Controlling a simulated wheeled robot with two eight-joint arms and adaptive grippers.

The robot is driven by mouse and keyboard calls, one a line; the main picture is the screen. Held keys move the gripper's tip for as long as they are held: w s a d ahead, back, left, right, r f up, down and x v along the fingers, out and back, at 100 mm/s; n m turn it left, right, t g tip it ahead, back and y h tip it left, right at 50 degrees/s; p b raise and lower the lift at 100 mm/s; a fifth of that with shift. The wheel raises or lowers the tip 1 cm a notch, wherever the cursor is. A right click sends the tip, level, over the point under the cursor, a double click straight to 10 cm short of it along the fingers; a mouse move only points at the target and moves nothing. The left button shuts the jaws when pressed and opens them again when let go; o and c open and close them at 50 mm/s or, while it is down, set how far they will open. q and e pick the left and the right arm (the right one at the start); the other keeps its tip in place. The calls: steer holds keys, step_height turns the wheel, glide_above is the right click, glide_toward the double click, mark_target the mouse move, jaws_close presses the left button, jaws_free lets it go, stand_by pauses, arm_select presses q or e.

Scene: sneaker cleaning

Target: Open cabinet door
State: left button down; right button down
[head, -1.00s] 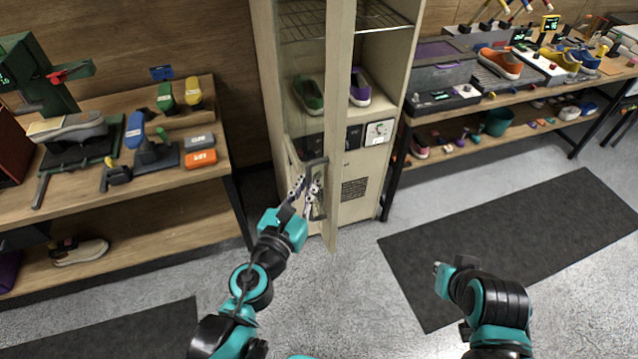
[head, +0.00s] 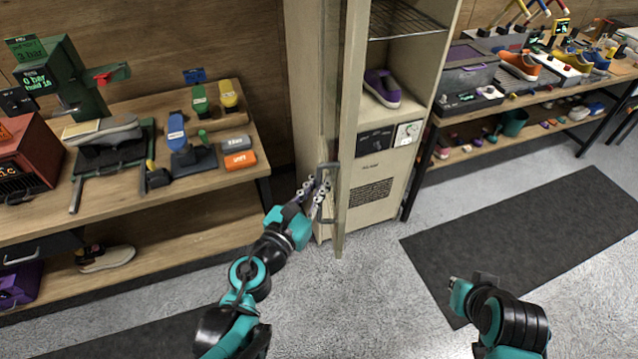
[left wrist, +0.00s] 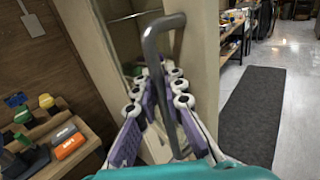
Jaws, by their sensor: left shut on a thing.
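The tall beige cabinet (head: 378,208) stands in the middle of the head view. Its door (head: 350,120) is swung partly open toward me, seen nearly edge-on. A purple sneaker (head: 382,87) sits on a shelf inside. My left gripper (head: 318,192) is shut on the grey bar handle (head: 327,212) low on the door. In the left wrist view the handle (left wrist: 163,40) passes between the fingers (left wrist: 155,95). My right arm is at the lower right of the head view, away from the cabinet; its finger state is unclear (head: 455,285).
A wooden workbench (head: 190,215) with tools and a shoe stands left of the cabinet. A long bench (head: 520,98) with sneakers and devices stands to the right. A dark mat (head: 530,240) lies on the floor at right. The grey floor before the door is clear.

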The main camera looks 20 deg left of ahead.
arm_select(q)
steer(key=shift+w, duration=0.1)
steer(key=c, duration=1.6)
jaws_free()
